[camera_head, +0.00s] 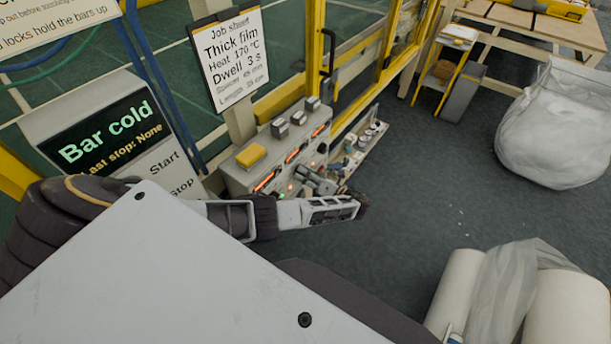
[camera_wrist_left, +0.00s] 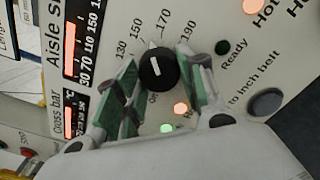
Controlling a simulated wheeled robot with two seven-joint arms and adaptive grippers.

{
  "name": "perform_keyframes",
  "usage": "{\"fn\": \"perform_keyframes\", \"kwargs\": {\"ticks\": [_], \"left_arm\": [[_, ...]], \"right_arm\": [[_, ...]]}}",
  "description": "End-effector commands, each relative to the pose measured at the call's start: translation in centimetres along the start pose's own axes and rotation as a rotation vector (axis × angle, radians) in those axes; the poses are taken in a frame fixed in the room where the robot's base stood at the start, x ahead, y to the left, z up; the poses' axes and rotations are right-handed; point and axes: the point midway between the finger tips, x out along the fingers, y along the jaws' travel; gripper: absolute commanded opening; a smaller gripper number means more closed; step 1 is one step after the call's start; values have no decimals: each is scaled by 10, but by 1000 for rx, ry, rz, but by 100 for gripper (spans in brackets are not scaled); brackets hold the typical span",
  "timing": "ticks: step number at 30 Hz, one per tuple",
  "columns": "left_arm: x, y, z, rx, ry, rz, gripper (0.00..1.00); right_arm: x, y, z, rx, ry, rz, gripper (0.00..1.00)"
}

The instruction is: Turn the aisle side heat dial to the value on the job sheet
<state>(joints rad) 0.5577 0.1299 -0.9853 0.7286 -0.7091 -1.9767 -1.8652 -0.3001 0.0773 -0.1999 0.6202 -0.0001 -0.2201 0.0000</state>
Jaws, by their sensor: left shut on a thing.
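The job sheet (camera_head: 230,58) hangs on a post and reads Thick film, Heat 170 °C, Dwell 3 s. The black round heat dial (camera_wrist_left: 157,68) sits on a pale panel with a scale showing 130, 150, 170 and 190. Its white pointer stands between 150 and 170. My left gripper (camera_wrist_left: 164,72) is shut on the dial, with one green-padded finger on each side. In the head view my left gripper reaches the control box (camera_head: 245,178), and its own arm partly hides the panel there. My right gripper is not in view.
A screen (camera_head: 105,130) reads "Bar cold", "Last stop: None". Beside the dial are an "Aisle si..." temperature strip (camera_wrist_left: 70,50), small lamps and a grey button (camera_wrist_left: 265,102). White rolls (camera_head: 565,305) lie at lower right.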

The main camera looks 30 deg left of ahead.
Motion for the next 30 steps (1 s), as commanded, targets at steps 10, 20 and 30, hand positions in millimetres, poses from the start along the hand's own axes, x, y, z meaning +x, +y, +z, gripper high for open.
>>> {"fn": "perform_keyframes", "kwargs": {"ticks": [10,20,30], "left_arm": [[0,1,2,237,-2,0,16],[0,1,2,347,-2,-1,16],[0,1,2,358,-2,-2,16]], "right_arm": [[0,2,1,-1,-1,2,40],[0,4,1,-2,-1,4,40],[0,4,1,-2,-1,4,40]]}}
